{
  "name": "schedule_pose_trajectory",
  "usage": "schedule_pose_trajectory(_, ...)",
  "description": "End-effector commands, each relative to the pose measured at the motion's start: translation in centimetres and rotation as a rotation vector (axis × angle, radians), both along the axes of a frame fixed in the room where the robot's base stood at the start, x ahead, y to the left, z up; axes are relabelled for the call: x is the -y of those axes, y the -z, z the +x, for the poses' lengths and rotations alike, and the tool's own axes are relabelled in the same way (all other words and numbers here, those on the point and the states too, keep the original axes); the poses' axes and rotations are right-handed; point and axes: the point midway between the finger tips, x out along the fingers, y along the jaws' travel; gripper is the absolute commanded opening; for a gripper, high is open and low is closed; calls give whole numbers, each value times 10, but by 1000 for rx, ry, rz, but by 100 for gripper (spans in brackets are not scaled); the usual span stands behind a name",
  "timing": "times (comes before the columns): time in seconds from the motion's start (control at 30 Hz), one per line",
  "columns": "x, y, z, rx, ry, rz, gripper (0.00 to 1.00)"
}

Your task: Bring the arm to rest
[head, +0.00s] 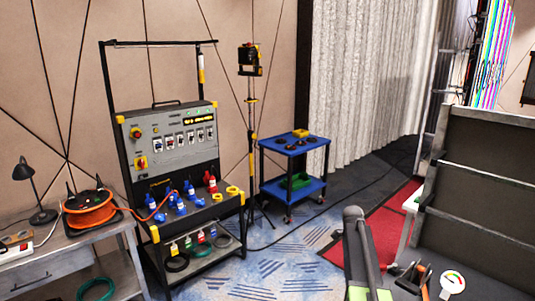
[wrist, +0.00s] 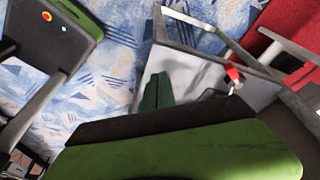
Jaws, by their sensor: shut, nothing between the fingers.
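My gripper (wrist: 157,92) shows in the wrist view as a dark green pair of fingers close together, past the broad black and green body part of mine along the bottom edge. It looks shut and empty, and it touches nothing that I can make out. In the head view my grey arm link stands upright at the lower right, with green parts of mine at the bottom edge. The gripper's fingers cannot be made out there.
A grey bench (head: 480,215) stands close on the right, with tools and a round gauge (head: 453,281) near it. A power panel (head: 178,140) with plugs, a blue cart (head: 294,146) and a cable reel (head: 90,208) stand farther off. The patterned carpet (head: 290,255) between is open.

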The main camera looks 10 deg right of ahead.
Motion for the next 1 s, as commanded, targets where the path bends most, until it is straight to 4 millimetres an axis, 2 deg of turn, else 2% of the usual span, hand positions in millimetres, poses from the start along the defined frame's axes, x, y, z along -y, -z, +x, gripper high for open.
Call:
schedule_pose_trajectory(0.03, -51, 1, -2, -4, -110, 21, 0)
schedule_pose_trajectory(0.13, -138, 3, -7, -20, -360, 73, 0)
schedule_pose_trajectory(0.2, -196, 5, -20, -34, -564, 113, 0)
schedule_pose_trajectory(0.3, -270, 7, -50, -60, -896, 175, 0)
schedule_pose_trajectory(0.4, -323, 8, -91, -85, -1279, 239, 0)
schedule_pose_trajectory(0.53, -337, 9, -121, -102, -1660, 291, 0)
schedule_pose_trajectory(0.7, -342, 9, -120, -128, -1974, 303, 0)
schedule_pose_trajectory(0.8, -341, 9, -119, -140, -2038, 301, 0)
schedule_pose_trajectory(1.0, -341, 9, -119, -142, -2046, 301, 0)
